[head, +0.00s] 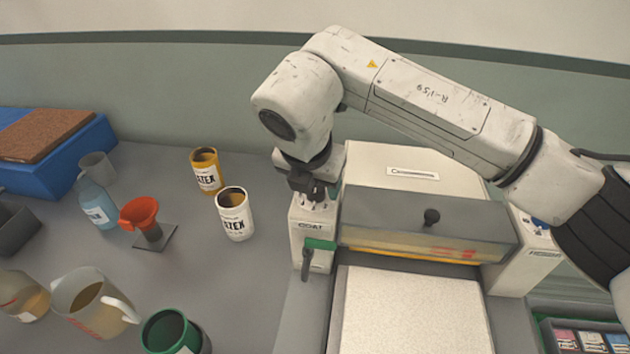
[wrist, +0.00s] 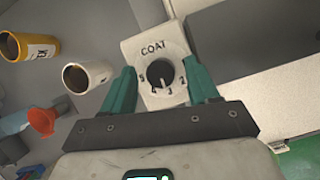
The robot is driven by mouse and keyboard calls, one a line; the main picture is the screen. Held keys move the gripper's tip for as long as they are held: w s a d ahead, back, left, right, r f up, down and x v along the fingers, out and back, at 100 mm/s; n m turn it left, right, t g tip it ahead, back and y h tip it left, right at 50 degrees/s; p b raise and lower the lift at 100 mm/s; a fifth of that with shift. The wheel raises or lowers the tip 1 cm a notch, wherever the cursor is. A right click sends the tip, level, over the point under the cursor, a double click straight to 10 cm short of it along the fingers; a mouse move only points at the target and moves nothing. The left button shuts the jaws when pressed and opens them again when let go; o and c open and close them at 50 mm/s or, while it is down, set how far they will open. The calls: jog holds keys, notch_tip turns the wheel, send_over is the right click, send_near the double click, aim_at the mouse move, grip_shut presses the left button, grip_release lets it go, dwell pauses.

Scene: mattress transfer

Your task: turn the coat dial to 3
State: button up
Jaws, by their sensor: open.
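The coat dial (wrist: 160,73) is a dark round knob on a white panel marked COAT, in the wrist view. Numbers, among them 5, 4, 3 and 2, curve along its lower side. Its pale pointer mark faces down toward the 4 and 3; I cannot tell exactly where it stands. My gripper (wrist: 158,84) is open, with one green finger on each side of the dial and a visible gap at both. In the head view, my gripper (head: 313,188) hangs over the top of the COAT box (head: 305,232) and hides most of the dial.
The machine's grey cover (head: 425,222) with a black knob is to the right. A white tin (head: 235,215) and a yellow tin (head: 206,172) stand left of the box. An orange funnel (head: 140,212) stands farther left.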

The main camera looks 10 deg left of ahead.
jog(key=b+v, duration=0.1)
jog(key=v, duration=0.9)
jog(key=shift+r+b, duration=0.25)
jog(key=shift+b, duration=0.1)
jog(key=shift+r, duration=0.1)
